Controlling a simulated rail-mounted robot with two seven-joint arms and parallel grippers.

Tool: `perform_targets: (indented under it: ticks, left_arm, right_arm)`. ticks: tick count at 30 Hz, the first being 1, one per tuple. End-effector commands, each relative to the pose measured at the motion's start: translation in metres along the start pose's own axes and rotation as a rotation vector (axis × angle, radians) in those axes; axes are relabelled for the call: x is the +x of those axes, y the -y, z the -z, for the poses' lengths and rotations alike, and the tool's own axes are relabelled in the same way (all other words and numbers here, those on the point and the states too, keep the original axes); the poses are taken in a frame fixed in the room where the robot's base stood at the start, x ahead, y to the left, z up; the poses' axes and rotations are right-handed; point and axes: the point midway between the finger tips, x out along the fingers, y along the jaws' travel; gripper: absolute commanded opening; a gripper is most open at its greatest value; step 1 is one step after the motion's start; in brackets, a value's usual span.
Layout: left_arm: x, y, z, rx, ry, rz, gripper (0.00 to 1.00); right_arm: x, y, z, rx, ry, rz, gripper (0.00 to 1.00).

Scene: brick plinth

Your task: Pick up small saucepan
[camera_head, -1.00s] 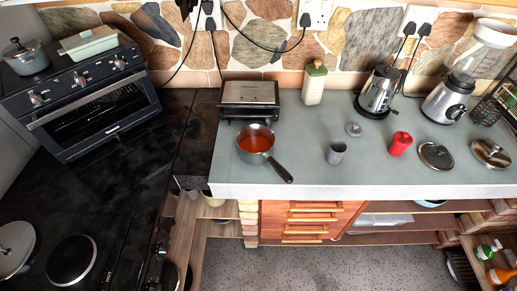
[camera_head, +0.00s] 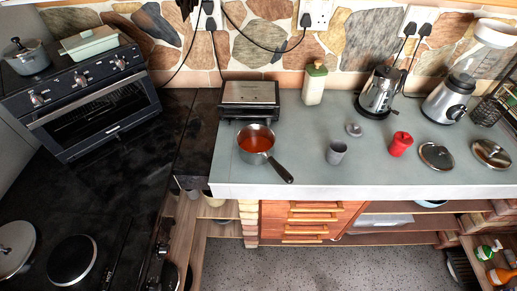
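A small saucepan (camera_head: 256,142) stands upright on the grey counter, near its left end and in front of the toaster-like appliance. It is metallic grey and holds something orange-red. Its dark-tipped handle (camera_head: 281,171) points toward the lower right, to near the counter's front edge. A second, lidded grey pot (camera_head: 27,58) stands on top of the oven at the upper left. Neither of my grippers shows in the head view.
The grey counter (camera_head: 300,170) is bare just right of the saucepan. A grey cup (camera_head: 336,153), a red container (camera_head: 401,144) and two round lids (camera_head: 436,156) stand or lie further right. The silver and black appliance (camera_head: 249,98) is close behind the saucepan. A black hob (camera_head: 72,260) is at the lower left.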

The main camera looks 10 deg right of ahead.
Motion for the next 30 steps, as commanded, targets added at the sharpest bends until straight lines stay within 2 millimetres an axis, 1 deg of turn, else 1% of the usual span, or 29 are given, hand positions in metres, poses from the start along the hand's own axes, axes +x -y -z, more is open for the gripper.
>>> perform_targets:
  ticks: [7, 26, 30]
  left_arm:
    - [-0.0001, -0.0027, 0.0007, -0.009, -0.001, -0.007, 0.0]
    - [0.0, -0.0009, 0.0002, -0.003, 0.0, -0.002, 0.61]
    - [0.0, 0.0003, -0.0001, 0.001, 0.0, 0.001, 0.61]
  right_arm:
    - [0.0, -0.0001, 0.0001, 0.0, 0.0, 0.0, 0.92]
    - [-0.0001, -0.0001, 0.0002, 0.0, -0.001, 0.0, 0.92]
    - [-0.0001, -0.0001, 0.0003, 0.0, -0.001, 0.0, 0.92]
